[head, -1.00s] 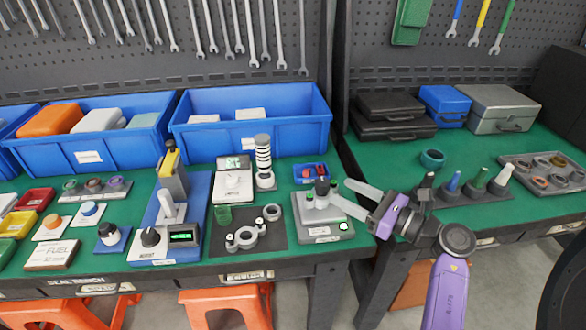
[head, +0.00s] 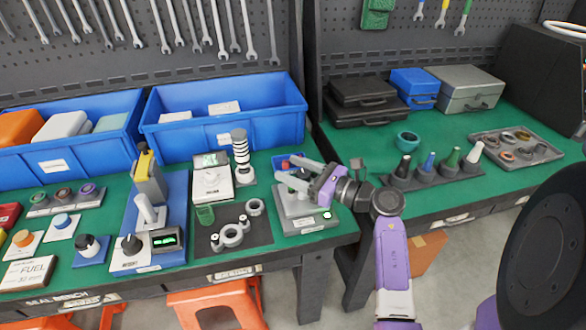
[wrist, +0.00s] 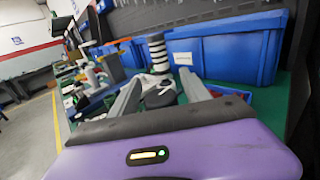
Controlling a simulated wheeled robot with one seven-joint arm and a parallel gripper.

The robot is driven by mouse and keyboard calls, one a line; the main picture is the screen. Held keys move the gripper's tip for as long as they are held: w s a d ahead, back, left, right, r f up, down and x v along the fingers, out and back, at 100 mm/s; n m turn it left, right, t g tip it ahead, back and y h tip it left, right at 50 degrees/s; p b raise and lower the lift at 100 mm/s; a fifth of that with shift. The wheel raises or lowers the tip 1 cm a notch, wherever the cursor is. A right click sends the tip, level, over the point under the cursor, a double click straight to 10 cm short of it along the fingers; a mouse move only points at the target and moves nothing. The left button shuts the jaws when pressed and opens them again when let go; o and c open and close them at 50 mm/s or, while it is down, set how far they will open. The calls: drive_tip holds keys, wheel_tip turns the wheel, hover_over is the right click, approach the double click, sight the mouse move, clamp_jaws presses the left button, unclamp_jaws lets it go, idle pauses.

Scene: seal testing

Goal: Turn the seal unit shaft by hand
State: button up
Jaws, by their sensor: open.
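The seal unit (head: 296,222) is a grey block with a small lit green display, at the right end of the left bench in the head view. My gripper (head: 286,170) reaches over it from the right, with its two pale fingers spread apart. The unit's upright dark-topped shaft is largely hidden by the fingers, and it appears to lie between them without clear contact. In the wrist view the open fingers (wrist: 160,80) point toward the bench, with dark and pale parts between them that I cannot tell apart.
A striped column (head: 240,155) stands behind and left of the unit. A blue bin (head: 225,132) is at the back. A dark mat (head: 240,248) with grey rings lies to the left. The right bench holds a teal ring (head: 407,141) and several coloured cones.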

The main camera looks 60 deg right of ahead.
clamp_jaws()
